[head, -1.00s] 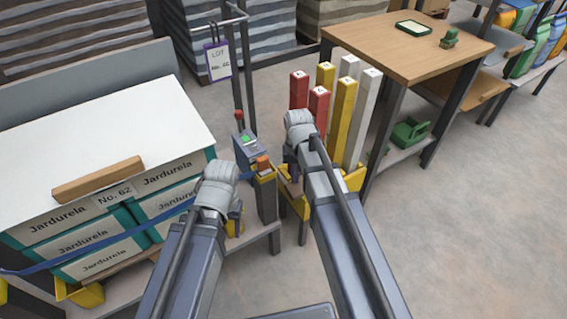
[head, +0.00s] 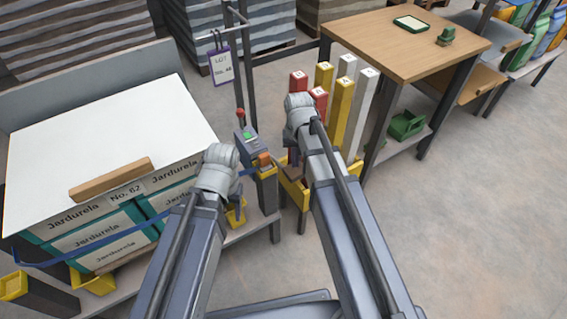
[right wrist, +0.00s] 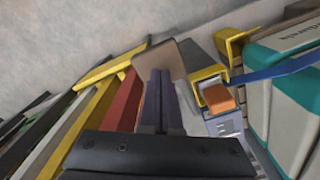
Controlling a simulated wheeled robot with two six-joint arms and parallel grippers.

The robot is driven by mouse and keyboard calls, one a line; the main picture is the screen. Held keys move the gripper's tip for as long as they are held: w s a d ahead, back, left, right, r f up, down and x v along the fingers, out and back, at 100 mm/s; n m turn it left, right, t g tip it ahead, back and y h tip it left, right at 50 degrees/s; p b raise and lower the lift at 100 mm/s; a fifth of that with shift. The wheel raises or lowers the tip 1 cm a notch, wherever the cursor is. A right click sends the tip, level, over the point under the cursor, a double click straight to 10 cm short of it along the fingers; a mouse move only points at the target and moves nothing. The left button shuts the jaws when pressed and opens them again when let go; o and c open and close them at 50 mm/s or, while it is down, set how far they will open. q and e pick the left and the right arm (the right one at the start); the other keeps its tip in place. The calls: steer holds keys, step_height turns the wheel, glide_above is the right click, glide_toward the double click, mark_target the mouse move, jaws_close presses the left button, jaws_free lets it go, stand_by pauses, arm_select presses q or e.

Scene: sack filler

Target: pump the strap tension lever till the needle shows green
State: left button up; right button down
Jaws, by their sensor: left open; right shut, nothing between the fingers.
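A grey box with a green patch (head: 248,134) stands between my arms in the head view, with a red-knobbed upright stick (head: 239,116) beside it. An orange block (head: 264,159) sits on a yellow bracket in front of it; the block also shows in the right wrist view (right wrist: 219,99). I cannot tell which part is the tension lever, and no needle is readable. My left gripper (head: 238,196) is open, mostly hidden by its wrist, left of the post under the block. My right gripper (right wrist: 160,86) is shut and empty, beside the orange block and apart from it.
A blue strap (head: 85,247) runs around the stacked Jardurela boxes (head: 90,236) at left. Red, yellow and white posts (head: 342,112) stand behind my right gripper, near a wooden table (head: 400,48). The floor at right is clear.

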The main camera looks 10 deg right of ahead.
step_height(320, 180, down, 9)
steer(key=b, duration=0.9)
steer(key=shift+f, duration=0.1)
steer(key=shift+w, duration=0.1)
step_height(320, 180, up, 10)
steer(key=p, duration=0.9)
steer(key=shift+f, duration=0.4)
